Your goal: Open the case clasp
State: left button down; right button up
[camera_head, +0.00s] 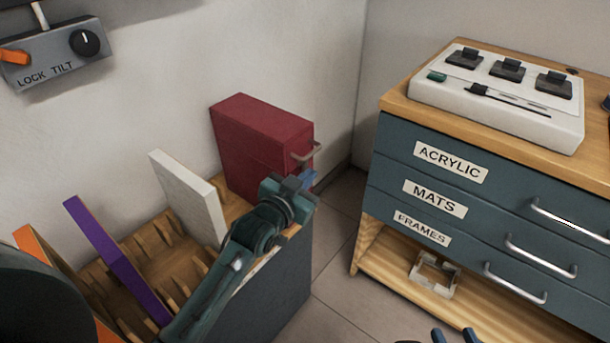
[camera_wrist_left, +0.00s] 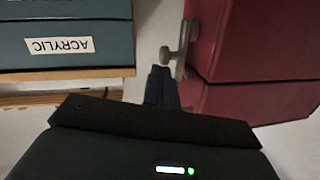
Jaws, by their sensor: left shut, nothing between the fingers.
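The dark red case (camera_head: 245,140) stands upright on the wooden rack against the wall. Its metal clasp (camera_head: 307,156) sticks out from its right side, near the seam. In the left wrist view the case (camera_wrist_left: 255,40) fills the upper right and the clasp (camera_wrist_left: 182,50) shows at its edge. My left gripper (camera_head: 308,180) is shut and empty, just below the clasp. Its fingertips (camera_wrist_left: 161,75) are very near the clasp; I cannot tell whether they touch. My right gripper (camera_head: 454,335) shows only two blue fingertips at the bottom edge, spread apart with nothing between them.
The rack also holds a white panel (camera_head: 188,195), a purple panel (camera_head: 115,258) and an orange panel (camera_head: 30,240). A teal drawer cabinet (camera_head: 395,150) stands to the right with a white device (camera_head: 500,105) on top. Open floor (camera_head: 340,255) lies between rack and cabinet.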

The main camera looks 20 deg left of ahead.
pick_arm(q)
jog(key=g+p, duration=0.1)
jog(key=p, duration=0.3)
jog(key=w+g+y+p, duration=0.1)
jog(key=g+p, duration=0.1)
jog(key=p, duration=0.2)
jog(key=w+r+g+p, duration=0.1)
jog(key=p, duration=0.3)
jog(key=shift+d+m+p, duration=0.3)
jog(key=shift+d+p, duration=0.05)
jog(key=shift+d, duration=0.05)
pick_arm(e)
jog(key=r+g, duration=0.1)
jog(key=a+r, duration=0.1)
jog(key=r+g, duration=0.1)
jog(key=shift+w+a+g, duration=0.3)
jog(key=shift+w, duration=0.05)
pick_arm(q)
jog(key=shift+f, duration=0.1)
